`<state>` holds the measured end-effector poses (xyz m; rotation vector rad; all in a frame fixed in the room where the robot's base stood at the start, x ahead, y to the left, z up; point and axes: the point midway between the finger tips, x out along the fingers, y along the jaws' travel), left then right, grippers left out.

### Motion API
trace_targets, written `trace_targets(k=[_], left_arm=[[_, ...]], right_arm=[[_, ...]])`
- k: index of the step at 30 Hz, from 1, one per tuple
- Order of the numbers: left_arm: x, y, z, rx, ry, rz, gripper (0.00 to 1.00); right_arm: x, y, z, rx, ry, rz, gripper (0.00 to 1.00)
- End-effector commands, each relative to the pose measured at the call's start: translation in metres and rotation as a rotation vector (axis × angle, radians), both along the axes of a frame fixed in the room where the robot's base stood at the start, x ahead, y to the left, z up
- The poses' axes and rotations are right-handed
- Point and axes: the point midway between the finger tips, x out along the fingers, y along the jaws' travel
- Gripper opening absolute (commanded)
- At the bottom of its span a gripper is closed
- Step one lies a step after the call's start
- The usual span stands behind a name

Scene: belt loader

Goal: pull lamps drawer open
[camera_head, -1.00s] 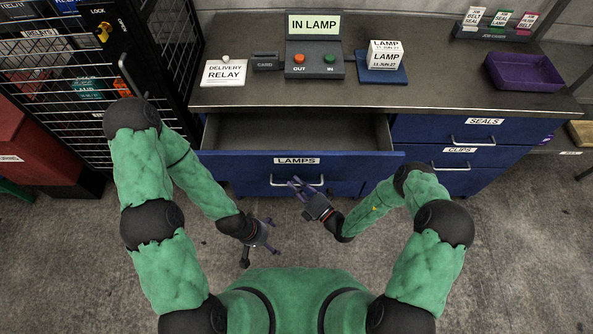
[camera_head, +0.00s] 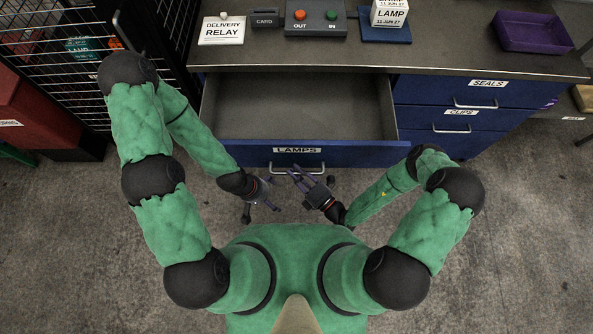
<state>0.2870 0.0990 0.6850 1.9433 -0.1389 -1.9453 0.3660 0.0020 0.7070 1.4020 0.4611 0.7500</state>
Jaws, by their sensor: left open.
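The blue LAMPS drawer (camera_head: 365,155) stands well open below the counter, with its grey, empty interior (camera_head: 300,105) showing. Its label is on the front's upper edge. The silver bar handle (camera_head: 323,168) is at the middle of the front. My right gripper (camera_head: 291,171) is at the handle, its purple fingers parted and overlapping the bar in the picture; I cannot tell whether they touch it. My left gripper (camera_head: 277,196) is open and empty, in front of the drawer, lower and left of the handle.
The counter (camera_head: 300,55) holds a DELIVERY RELAY sign (camera_head: 221,30), a button box (camera_head: 316,18), a LAMP carton (camera_head: 390,14) and a purple tray (camera_head: 532,32). SEALS (camera_head: 440,93) and CLIPS (camera_head: 430,125) drawers are shut at right. A wire cage (camera_head: 65,55) stands left.

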Motion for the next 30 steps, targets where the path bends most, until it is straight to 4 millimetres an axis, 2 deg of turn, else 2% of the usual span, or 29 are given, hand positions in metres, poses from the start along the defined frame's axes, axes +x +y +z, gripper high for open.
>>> trace_targets(k=[1,2,3,17,30], left_arm=[[0.0,0.0,0.0,0.0,0.0,0.0,0.95],[0.0,0.0,0.0,0.0,0.0,0.0,0.95],[0.0,0.0,0.0,0.0,0.0,0.0,0.95],[0.0,0.0,0.0,0.0,0.0,0.0,0.95],[0.0,0.0,0.0,0.0,0.0,0.0,0.95]], right_arm=[[0.001,-0.001,-0.001,-0.004,0.0,-0.002,0.35],[0.001,-0.001,-0.001,-0.004,0.0,-0.002,0.43],[0.001,-0.001,-0.001,-0.004,0.0,-0.002,0.46],[-0.003,-0.005,-0.001,-0.001,0.001,-0.002,0.46],[-0.035,-0.04,-0.008,-0.001,0.002,-0.006,0.46]])
